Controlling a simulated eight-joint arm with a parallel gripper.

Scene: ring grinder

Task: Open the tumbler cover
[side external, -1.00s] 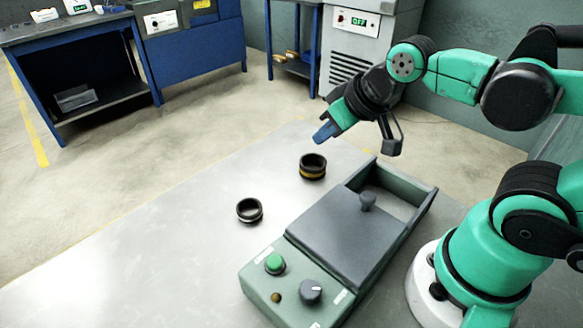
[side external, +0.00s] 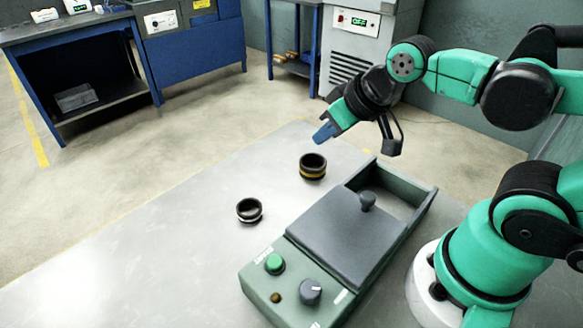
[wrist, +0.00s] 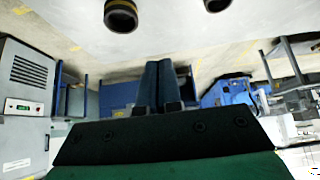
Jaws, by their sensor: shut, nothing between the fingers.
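The tumbler (side external: 265,280) is a grey-green box on the metal table. Its dark grey cover (side external: 335,240) has a round knob (side external: 367,201) near its far end. The cover lies over the middle of the box, and an open recess (side external: 392,190) shows beyond it at the far end. My gripper (side external: 322,135) is above the table's far edge, up and left of the knob and apart from the cover. Its blue fingers are shut and empty; they also show together in the wrist view (wrist: 156,85). The cover is not seen in the wrist view.
A dark ring with a yellow band (side external: 313,167) and a dark ring with a pale band (side external: 249,210) stand on the table left of the box. A green button (side external: 274,263) and a dial (side external: 310,291) sit on the box's near end. The table's left part is clear.

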